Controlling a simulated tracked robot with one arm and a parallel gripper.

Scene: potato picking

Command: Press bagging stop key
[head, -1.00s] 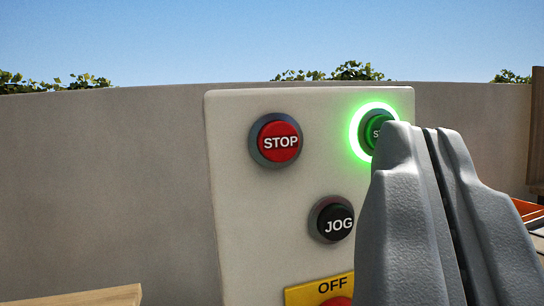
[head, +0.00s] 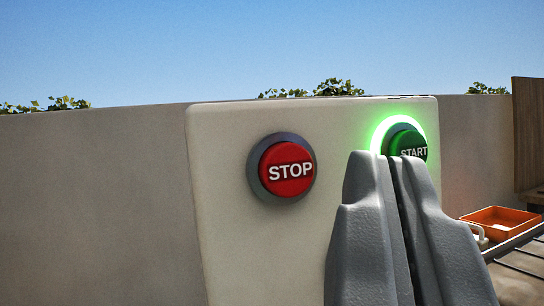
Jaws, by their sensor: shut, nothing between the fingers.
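The red STOP key (head: 287,169) sits in a dark grey ring at the upper left of a cream control panel (head: 228,140). The green START key (head: 408,145) is at the panel's upper right, with a glowing green ring around it. My gripper (head: 378,158) is shut and empty, in front of the panel. Its fingertips are to the right of the STOP key and just below START, covering part of START's lower left. The gripper also hides the lower right of the panel. I see no contact with the STOP key.
A grey wall (head: 90,200) runs behind the panel, with leafy plants above it. An orange tray (head: 500,219) lies at the right near a slatted surface (head: 525,265) and a wooden post (head: 528,135). The space left of the panel is clear.

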